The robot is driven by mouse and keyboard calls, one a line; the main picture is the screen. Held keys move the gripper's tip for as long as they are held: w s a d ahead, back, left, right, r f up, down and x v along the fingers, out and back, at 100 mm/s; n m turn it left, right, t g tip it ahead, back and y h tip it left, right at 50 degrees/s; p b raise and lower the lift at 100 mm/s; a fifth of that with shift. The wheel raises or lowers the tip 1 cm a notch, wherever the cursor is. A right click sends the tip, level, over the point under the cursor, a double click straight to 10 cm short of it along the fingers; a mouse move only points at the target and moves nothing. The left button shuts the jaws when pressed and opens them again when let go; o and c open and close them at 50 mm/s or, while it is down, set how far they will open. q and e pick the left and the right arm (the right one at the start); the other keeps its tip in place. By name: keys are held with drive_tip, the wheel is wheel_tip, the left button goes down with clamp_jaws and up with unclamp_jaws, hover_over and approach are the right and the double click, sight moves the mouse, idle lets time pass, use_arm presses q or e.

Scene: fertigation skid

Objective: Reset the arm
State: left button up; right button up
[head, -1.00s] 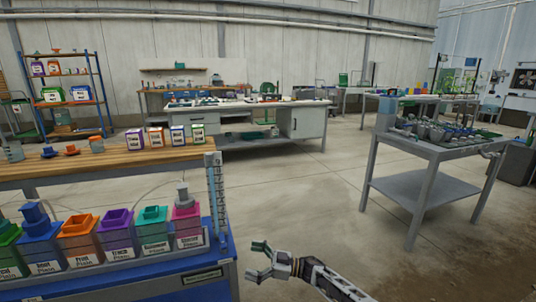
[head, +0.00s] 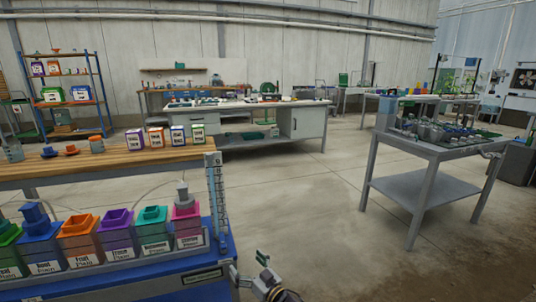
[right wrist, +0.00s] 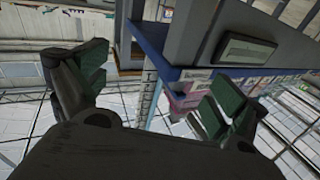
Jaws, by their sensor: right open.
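My right gripper (head: 248,268) is low in the head view, just right of the blue skid's front corner. In the right wrist view its two green-padded fingers (right wrist: 150,95) are spread wide apart with nothing between them. The blue skid (head: 170,283) and its small label plate show beyond the fingers in the wrist view, apart from them as far as I can see. My left gripper is not in view.
Several coloured tanks (head: 117,236) stand in a row on the skid. A wooden shelf (head: 100,160) above holds small labelled boxes. A grey table (head: 420,150) with parts stands at the right. The floor (head: 310,200) between is clear.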

drive_tip(key=s+d+f+m+g+h, duration=0.2)
drive_tip(key=s+d+f+m+h, duration=0.1)
drive_tip(key=s+d+h, duration=0.4)
drive_tip(key=s+d+f+m+g+h, duration=0.1)
drive_tip(key=s+d+f+m+h, duration=0.3)
drive_tip(key=d, duration=0.6)
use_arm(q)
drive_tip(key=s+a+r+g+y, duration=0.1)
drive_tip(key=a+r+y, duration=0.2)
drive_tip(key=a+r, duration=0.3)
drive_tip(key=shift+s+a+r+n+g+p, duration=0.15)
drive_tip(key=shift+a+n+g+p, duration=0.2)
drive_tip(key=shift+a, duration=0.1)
use_arm(e)
drive_tip(key=s+d+r+g, duration=0.1)
drive_tip(key=s+d, duration=0.3)
drive_tip(key=s, duration=0.4)
drive_tip(key=s+d+g+h, duration=0.1)
drive_tip(key=s+d+g, duration=0.2)
drive_tip(key=s, duration=0.5)
drive_tip(key=s+d+r+n+g, duration=0.1)
drive_tip(key=s+d+g, duration=0.2)
drive_tip(key=s+d, duration=0.3)
drive_tip(key=shift+s+r+h, duration=0.3)
drive_tip(key=shift+s, duration=0.6)
use_arm(q)
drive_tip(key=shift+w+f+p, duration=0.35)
drive_tip(key=shift+p, duration=0.7)
use_arm(e)
drive_tip(key=shift+w+f, duration=0.35)
